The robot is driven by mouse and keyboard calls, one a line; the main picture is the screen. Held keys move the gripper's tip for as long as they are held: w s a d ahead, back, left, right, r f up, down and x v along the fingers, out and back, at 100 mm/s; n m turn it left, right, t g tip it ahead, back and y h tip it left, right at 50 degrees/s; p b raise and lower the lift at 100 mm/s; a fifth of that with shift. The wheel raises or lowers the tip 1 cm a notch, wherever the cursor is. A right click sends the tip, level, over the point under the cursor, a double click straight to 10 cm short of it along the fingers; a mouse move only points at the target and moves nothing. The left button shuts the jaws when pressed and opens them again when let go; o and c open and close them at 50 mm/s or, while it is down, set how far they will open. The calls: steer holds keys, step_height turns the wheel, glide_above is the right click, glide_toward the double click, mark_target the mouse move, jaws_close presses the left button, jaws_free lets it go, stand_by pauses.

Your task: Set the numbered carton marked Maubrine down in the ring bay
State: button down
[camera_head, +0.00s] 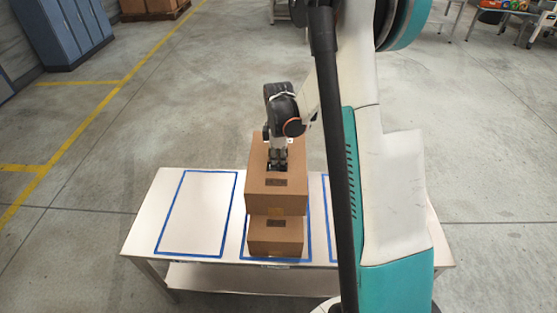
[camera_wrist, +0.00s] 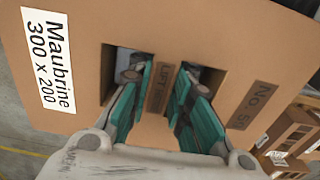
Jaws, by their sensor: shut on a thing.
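My gripper (camera_head: 277,162) is shut on a brown carton (camera_head: 276,200). In the wrist view this carton (camera_wrist: 235,45) carries a white label (camera_wrist: 48,60) reading "Maubrine 300 x 200". The teal fingers (camera_wrist: 160,88) reach into two square openings and clasp the strip between them. A second carton (camera_head: 275,240) stands below, on the table in the middle blue-outlined bay (camera_head: 309,250). The held carton overlaps it in the head view; I cannot tell whether they touch. No marking that I can read tells which bay is the ring bay.
The pale table (camera_head: 140,228) has an empty blue-outlined bay (camera_head: 200,215) at left. Another outlined bay (camera_head: 328,200) at right is mostly hidden by my arm. Blue lockers (camera_head: 65,30) and cartons on a pallet (camera_head: 150,6) stand at the back. Open floor surrounds the table.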

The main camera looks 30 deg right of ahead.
steer(key=shift+f+b, duration=2.6)
steer(key=shift+f, duration=0.95)
steer(key=shift+f, duration=0.15)
steer(key=c, duration=1.4)
jaws_free()
